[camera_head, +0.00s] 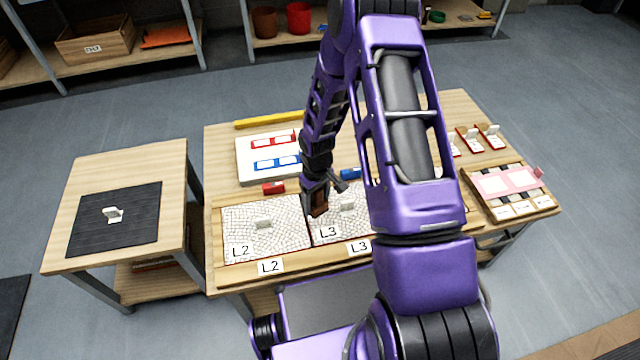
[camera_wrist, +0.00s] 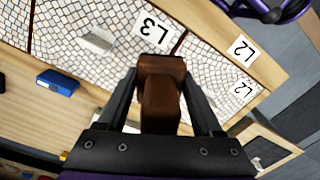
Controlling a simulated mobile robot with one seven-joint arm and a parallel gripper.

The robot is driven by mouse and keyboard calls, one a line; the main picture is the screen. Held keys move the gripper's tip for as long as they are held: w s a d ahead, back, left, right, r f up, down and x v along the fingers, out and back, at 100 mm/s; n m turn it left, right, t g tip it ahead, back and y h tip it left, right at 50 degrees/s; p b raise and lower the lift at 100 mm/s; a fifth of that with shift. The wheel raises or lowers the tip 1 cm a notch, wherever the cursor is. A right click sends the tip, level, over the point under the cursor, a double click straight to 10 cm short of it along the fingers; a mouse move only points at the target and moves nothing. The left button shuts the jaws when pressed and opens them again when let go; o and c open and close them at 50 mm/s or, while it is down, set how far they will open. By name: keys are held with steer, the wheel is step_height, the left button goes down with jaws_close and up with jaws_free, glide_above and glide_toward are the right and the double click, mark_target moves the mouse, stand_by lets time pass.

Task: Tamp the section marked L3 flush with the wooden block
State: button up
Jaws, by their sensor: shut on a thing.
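My gripper (camera_head: 318,190) is shut on a dark brown wooden block (camera_head: 319,207). In the wrist view the block (camera_wrist: 161,95) sits between both fingers. The L3 section (camera_head: 358,208) is a panel of pale mosaic tiles, partly hidden by my arm in the head view. Its L3 label shows in the wrist view (camera_wrist: 154,29). The block is over the left edge of L3, near the dark divider to the L2 section (camera_head: 285,218). I cannot tell whether the block touches the tiles. A small pale piece (camera_wrist: 97,40) stands on L3.
A blue block (camera_head: 350,174) and a red block (camera_head: 273,187) lie behind the panels. A white board (camera_head: 243,160) with red and blue marked cards lies at the back left. A pink-and-white tray (camera_head: 480,190) stands at the right. A side table (camera_head: 170,165) stands at the left.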

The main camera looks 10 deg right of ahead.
steer(key=shift+w+d+f+n+b, duration=0.25)
steer(key=shift+w+f+n+b, duration=0.45)
steer(key=shift+w+f, duration=0.55)
steer(key=shift+w+d+f+n+b, duration=0.3)
steer(key=shift+w+f+n+b, duration=0.45)
steer(key=shift+f, duration=0.75)
steer(key=shift+w+d+f+n+b, duration=0.25)
steer(key=shift+w+f+n+b, duration=0.3)
steer(key=shift+w+f, duration=0.8)
steer(key=shift+s+f+b, duration=0.15)
steer(key=shift+f+b, duration=0.5)
steer(key=shift+b, duration=0.05)
step_height(320, 180, up, 7)
steer(key=p, duration=0.4)
stand_by(0.3)
steer(key=shift+f+b, duration=2.2)
steer(key=shift+f, duration=0.7)
